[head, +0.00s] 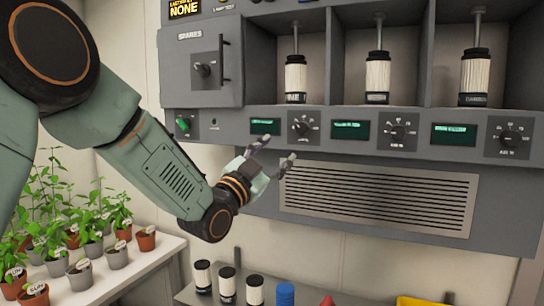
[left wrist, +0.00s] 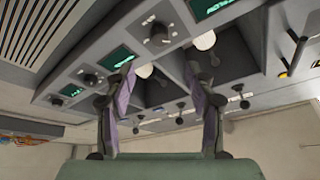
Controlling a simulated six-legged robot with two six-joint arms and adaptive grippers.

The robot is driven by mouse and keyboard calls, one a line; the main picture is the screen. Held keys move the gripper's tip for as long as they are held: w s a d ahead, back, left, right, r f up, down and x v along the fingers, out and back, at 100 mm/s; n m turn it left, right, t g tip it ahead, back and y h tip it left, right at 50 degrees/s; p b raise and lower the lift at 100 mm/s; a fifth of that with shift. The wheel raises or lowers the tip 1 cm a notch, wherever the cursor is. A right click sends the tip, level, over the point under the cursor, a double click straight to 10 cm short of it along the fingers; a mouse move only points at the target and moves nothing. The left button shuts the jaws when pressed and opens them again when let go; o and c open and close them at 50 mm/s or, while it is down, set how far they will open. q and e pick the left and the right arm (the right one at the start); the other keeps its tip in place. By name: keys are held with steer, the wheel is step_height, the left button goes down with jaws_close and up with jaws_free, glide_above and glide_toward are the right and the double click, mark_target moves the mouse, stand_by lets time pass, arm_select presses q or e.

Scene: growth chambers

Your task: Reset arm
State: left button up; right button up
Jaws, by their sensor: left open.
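My left arm comes in from the left in the head view. My left gripper (head: 274,154) is open and empty, in front of the grey control panel (head: 240,118), just above and left of the vent grille. In the left wrist view the two fingers of the left gripper (left wrist: 160,110) stand apart with nothing between them. The panel's dials and green displays show beyond them. My right gripper is in neither view.
The panel has dials, green displays and a vent grille (head: 380,198). White-and-black cartridges (head: 377,76) hang in bays above. Several cartridges (head: 227,284) stand on a bench below, beside a blue object (head: 285,293). Potted plants (head: 82,272) fill a white table at left.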

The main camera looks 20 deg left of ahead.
arm_select(q)
steer(key=shift+s+a+f, duration=0.15)
steer(key=shift+s, duration=0.4)
steer(key=s+f+n+g+y+b, duration=0.1)
steer(key=s+f+n+g+b, duration=0.2)
steer(key=f, duration=1.1)
steer(key=s+d+f+n+g+y+b, duration=0.1)
steer(key=s+f+n+g+y, duration=0.25)
steer(key=f, duration=0.95)
steer(key=s+f+n+g+h+b, duration=0.1)
steer(key=s+f+n+g+b, duration=0.3)
steer(key=f, duration=1)
steer(key=s+f+g+b, duration=0.3)
steer(key=s+f+g, duration=0.2)
steer(key=s+f, duration=0.9)
steer(key=s+f+g+y+b, duration=0.1)
steer(key=s+f+g+b, duration=0.3)
steer(key=s+f, duration=1.1)
steer(key=s+d+g, duration=0.1)
steer(key=s+g, duration=0.1)
steer(key=s, duration=0.4)
steer(key=shift+s+f, duration=0.15)
steer(key=shift+s, duration=0.1)
